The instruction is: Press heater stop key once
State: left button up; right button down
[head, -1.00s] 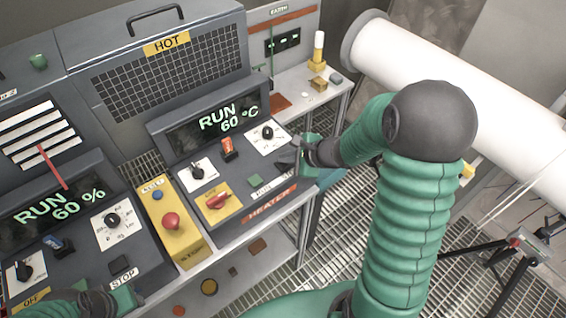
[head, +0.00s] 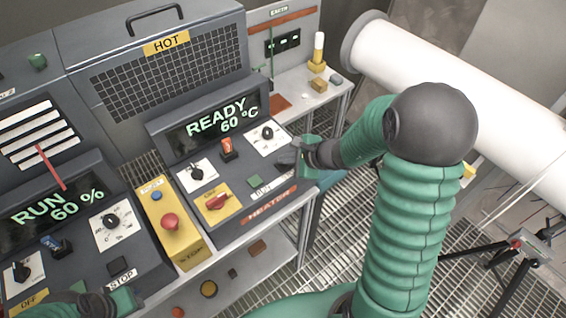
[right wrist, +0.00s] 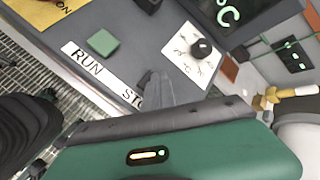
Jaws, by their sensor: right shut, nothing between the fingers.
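The tips cover the stop key, so contact cannot be made out. My left gripper (head: 112,302) is at the lower left, near the other panel's STOP label; its fingers are unclear.
The left panel (head: 140,250) shows RUN 60 %. A yellow box with a red mushroom button (head: 170,222) stands between the panels. The heater panel also has a red rotary switch (head: 217,201) and black knobs (head: 267,133). A white duct (head: 450,100) runs behind my right arm.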

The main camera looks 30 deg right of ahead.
aim_at(286, 166)
jog(key=shift+r+p, duration=0.45)
jog(key=shift+r, duration=0.35)
notch_tip(286, 166, up, 5)
jog(key=p, duration=0.4)
jog(key=shift+r, duration=0.1)
dwell(0.4)
